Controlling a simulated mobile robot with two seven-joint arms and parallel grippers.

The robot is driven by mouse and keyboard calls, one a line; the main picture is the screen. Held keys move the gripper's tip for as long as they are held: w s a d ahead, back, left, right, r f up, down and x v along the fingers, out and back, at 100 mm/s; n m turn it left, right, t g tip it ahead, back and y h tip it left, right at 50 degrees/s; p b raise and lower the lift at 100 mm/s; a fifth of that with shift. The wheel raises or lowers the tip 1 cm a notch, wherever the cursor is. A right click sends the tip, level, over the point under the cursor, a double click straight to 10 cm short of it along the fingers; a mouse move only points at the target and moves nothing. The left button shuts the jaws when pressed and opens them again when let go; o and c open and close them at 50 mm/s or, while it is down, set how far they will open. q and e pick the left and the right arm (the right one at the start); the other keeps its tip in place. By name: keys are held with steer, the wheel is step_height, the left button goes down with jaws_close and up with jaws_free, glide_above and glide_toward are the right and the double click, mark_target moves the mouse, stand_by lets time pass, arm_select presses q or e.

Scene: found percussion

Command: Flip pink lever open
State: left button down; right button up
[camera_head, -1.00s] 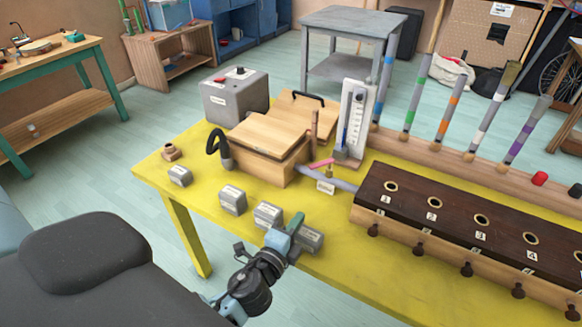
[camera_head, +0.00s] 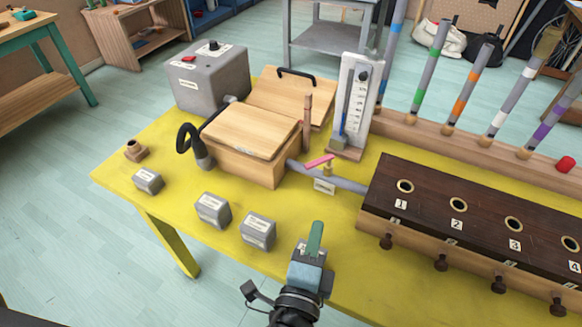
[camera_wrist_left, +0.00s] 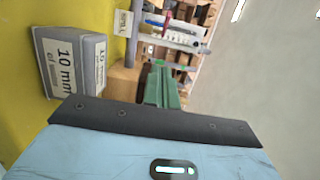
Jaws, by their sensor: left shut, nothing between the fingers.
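The pink lever (camera_head: 319,160) sits on a small brass valve on the grey pipe (camera_head: 345,181), which runs from the wooden box (camera_head: 248,145) toward the dark wind chest (camera_head: 470,212). The lever lies slanted, nearly along the pipe. My left gripper (camera_head: 315,232) is shut and empty, with its green fingers together, above the yellow table on the near side of the lever and apart from it. In the left wrist view the green fingers (camera_wrist_left: 160,88) also show closed. I cannot make out the lever clearly there. My right gripper is not in view.
Grey labelled blocks (camera_head: 212,210) stand on the yellow table (camera_head: 285,260) left of my left gripper; one block (camera_wrist_left: 70,62) shows close in the wrist view. An upright white gauge (camera_head: 352,100) stands just behind the lever. A thin wooden post (camera_head: 306,122) stands beside it.

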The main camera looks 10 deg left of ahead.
arm_select(q)
steer(key=shift+r, duration=0.2)
steer(key=shift+s, duration=0.1)
steer(key=shift+d, duration=0.1)
steer(key=p, duration=0.1)
glide_toward(318, 165)
steer(key=w+d, duration=0.3)
steer(key=d, duration=0.1)
steer(key=shift+w+a+f+p, duration=0.1)
steer(key=shift+w+a+p, duration=0.3)
steer(key=shift+w+a, duration=1.1)
steer(key=shift+a, duration=0.15)
